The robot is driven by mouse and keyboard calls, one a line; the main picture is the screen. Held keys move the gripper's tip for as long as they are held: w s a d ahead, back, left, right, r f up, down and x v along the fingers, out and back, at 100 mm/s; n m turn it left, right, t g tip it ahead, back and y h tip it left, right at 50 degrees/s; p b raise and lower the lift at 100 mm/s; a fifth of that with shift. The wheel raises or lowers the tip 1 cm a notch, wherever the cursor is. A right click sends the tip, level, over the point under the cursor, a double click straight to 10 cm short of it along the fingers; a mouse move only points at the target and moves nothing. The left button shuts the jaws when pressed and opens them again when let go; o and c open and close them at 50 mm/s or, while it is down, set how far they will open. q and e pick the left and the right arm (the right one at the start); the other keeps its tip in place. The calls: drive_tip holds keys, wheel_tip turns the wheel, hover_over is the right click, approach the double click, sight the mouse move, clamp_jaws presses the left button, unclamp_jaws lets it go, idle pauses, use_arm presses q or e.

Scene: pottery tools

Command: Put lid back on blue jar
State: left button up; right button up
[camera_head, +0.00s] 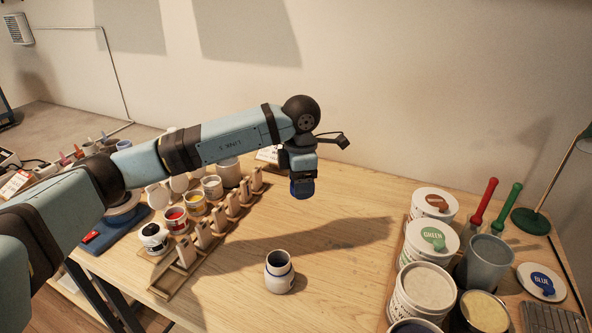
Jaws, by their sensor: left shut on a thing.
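My left gripper (301,172) reaches in from the left and points down above the middle of the table. It is shut on a small dark blue round thing (302,188) that looks like a lid; the fingers are hard to make out. A small white jar with a blue band (280,279) stands upright and open on the table. It is below and slightly left of the gripper in the picture, clearly apart from it. My right gripper is not in view.
At right stand tubs with a green-labelled lid (432,238), a grey cup (487,262), red and green handled tools, and a flat disc marked BLUE (541,282). The table (345,285) is clear around the jar.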

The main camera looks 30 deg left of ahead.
use_arm(q)
drive_tip(key=m, duration=0.3)
drive_tip(key=shift+s+d+f, duration=0.15)
drive_tip(key=shift+d+f, duration=0.1)
drive_tip(key=shift+f, duration=0.15)
drive_tip(key=s+d+f+m, duration=0.1)
drive_tip(key=f+m, duration=0.2)
drive_tip(key=m, duration=0.8)
drive_tip(key=s+d+f+m, duration=0.2)
drive_tip(key=f+m, duration=0.1)
drive_tip(key=m, duration=0.8)
drive_tip(key=shift+m, duration=0.3)
drive_tip(key=shift+d, duration=0.1)
